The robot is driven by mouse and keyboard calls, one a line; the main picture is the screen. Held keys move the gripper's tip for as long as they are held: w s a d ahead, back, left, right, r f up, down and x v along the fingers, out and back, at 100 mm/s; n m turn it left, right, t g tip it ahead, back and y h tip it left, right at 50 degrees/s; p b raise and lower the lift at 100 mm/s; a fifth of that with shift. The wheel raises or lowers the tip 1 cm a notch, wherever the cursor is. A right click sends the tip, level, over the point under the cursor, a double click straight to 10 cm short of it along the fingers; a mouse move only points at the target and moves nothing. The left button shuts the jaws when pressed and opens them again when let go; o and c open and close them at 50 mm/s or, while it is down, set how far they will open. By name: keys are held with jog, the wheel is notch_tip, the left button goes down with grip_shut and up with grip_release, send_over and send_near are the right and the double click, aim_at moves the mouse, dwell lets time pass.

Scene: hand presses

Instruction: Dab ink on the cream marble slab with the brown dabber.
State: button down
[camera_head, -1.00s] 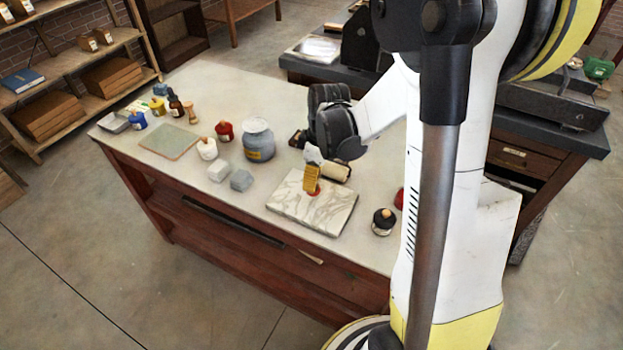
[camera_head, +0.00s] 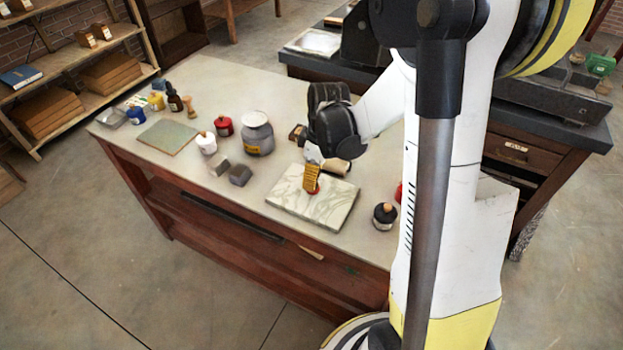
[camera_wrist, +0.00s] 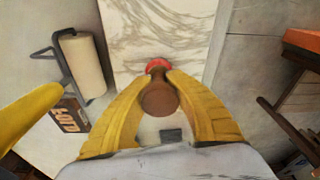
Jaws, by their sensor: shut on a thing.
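The cream marble slab (camera_head: 330,213) with grey veins lies flat near the table's front edge. It also shows at the top of the wrist view (camera_wrist: 135,22). My gripper (camera_head: 312,180) is over the slab's middle, pointing down. In the wrist view its yellow fingers (camera_wrist: 158,82) are shut on the brown dabber (camera_wrist: 159,100). A red part (camera_wrist: 157,65) shows at the dabber's far side, against the slab. In the head view the fingers mostly hide the dabber. I cannot tell for sure whether its face touches the marble.
A roller (camera_wrist: 84,65) lies behind the slab. A dark-lidded jar (camera_head: 384,216) stands right of it, with a red item (camera_head: 399,192) partly hidden by my arm.

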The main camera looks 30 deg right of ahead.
jog(key=shift+f+b, duration=0.45)
jog(key=shift+f, duration=0.05)
dwell(1.3)
notch_tip(320, 180, up, 7)
jog(key=p, duration=0.5)
dwell(0.7)
